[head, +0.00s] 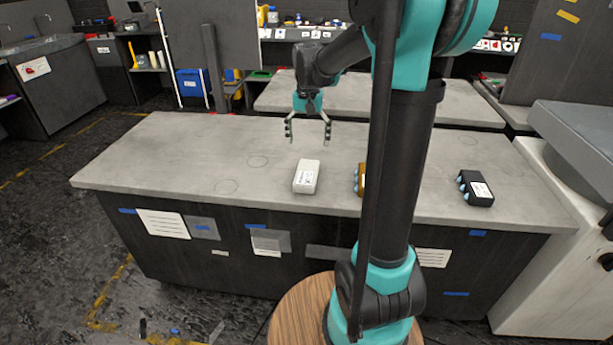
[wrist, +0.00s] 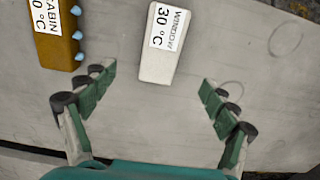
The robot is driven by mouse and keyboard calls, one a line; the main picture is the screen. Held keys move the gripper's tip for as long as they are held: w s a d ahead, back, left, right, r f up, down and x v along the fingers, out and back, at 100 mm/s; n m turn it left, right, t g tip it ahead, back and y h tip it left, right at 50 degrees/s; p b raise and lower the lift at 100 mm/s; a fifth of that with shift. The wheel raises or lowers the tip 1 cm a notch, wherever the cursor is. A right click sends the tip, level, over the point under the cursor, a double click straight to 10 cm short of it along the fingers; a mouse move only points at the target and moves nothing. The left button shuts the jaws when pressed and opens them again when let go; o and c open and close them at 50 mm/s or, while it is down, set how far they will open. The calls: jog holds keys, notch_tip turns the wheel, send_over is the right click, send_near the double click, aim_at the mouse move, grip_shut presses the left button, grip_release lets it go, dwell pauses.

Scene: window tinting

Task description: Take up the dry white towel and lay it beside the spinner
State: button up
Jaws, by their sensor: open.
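A white block-shaped bundle (head: 306,177) lies on the grey worktop near its front edge, left of the column. It may be the folded white towel. In the wrist view the white bundle (wrist: 163,48) bears a label reading "WINDOW 30 °C". My gripper (head: 308,132) is open and empty, above the worktop and behind the bundle in the head view. In the wrist view the bundle lies beyond and between the open fingers, apart from them. A white cabinet with a grey lid (head: 575,180) stands at the right edge; I cannot tell if it is the spinner.
A brown bundle labelled "CABIN 30 °C" (wrist: 58,35) lies close beside the white one, partly hidden by my column in the head view. A black bundle (head: 476,188) lies further right. The left of the worktop (head: 170,160) is clear. Another bench stands behind.

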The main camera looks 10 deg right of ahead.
send_over(307, 170)
jog(key=f, duration=0.7)
jog(key=shift+s+d+f, duration=0.1)
jog(key=shift+s+f, duration=0.15)
jog(key=shift+w+f, duration=0.2)
jog(key=shift+f, duration=2.45)
jog(key=c, duration=1.4)
jog(key=shift+o, duration=0.2)
jog(key=shift+r, duration=0.1)
